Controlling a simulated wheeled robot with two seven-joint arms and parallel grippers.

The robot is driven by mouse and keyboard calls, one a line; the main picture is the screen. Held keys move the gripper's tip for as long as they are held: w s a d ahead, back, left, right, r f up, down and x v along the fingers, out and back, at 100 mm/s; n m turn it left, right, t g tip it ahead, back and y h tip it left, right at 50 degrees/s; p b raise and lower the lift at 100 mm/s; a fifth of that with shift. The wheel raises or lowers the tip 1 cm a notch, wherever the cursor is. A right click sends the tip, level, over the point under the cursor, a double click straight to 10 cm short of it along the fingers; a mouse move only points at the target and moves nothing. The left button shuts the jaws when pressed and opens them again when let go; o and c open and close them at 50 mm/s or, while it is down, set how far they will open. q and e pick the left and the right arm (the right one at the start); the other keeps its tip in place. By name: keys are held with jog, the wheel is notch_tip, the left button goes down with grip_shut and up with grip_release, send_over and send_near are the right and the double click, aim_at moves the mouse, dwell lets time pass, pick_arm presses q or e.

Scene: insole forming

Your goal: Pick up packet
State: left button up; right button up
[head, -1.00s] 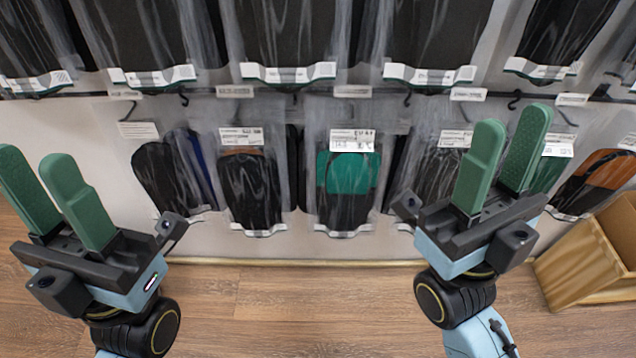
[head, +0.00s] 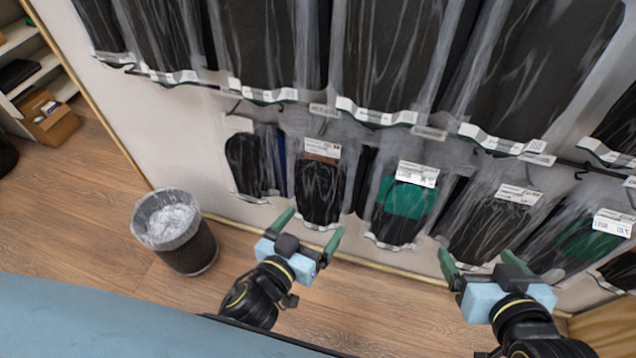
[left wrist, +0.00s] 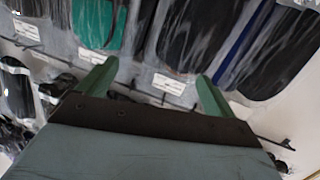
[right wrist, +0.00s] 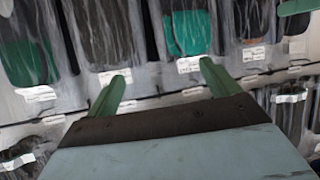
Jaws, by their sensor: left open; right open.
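Clear packets of insoles hang on wall hooks in two rows. In the lower row are a black packet (head: 250,165) at the left, a brown-topped black packet (head: 319,190), a green-and-black packet (head: 402,205), a dark packet (head: 490,228) and another green-and-black packet (head: 580,245). My left gripper (head: 313,232) is open and empty, just below the brown-topped packet. My right gripper (head: 477,262) is open and empty, below the dark packet. Packets with white labels show beyond the open fingers in the left wrist view (left wrist: 154,88) and the right wrist view (right wrist: 166,88). Which packet is meant cannot be told.
A waste bin (head: 178,235) with a white liner stands on the floor at the left. A shelf with a cardboard box (head: 50,122) is at the far left. A tan box (head: 605,330) is at the lower right. Larger black packets (head: 390,55) hang above.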

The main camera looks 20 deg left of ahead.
pick_arm(q)
notch_tip(320, 180, down, 4)
jog(key=s+a+n+g+y+p, duration=0.1)
jog(key=s+a+g+y, duration=0.1)
jog(key=a+y, duration=0.1)
pick_arm(e)
jog(key=s+d+f+g+h, duration=0.1)
jog(key=s+d+f+g, duration=0.15)
jog(key=s+g, duration=0.2)
pick_arm(q)
jog(key=b, duration=0.2)
send_near(316, 205)
jog(key=x, duration=0.3)
jog(key=b+x, duration=0.1)
jog(key=x, duration=0.3)
jog(key=shift+w+d+f, duration=0.1)
jog(key=shift+w+f, duration=0.15)
jog(key=shift+w, duration=0.25)
pick_arm(e)
jog(key=w+a+r+t+y, duration=0.2)
jog(key=w+a+r+t, duration=0.3)
jog(key=w+r+t, duration=0.2)
notch_tip(316, 205, up, 3)
jog(key=shift+f+t+y, duration=0.15)
jog(key=shift+t+y, duration=0.25)
jog(key=shift+t, duration=0.55)
pick_arm(q)
jog(key=c, duration=1.1)
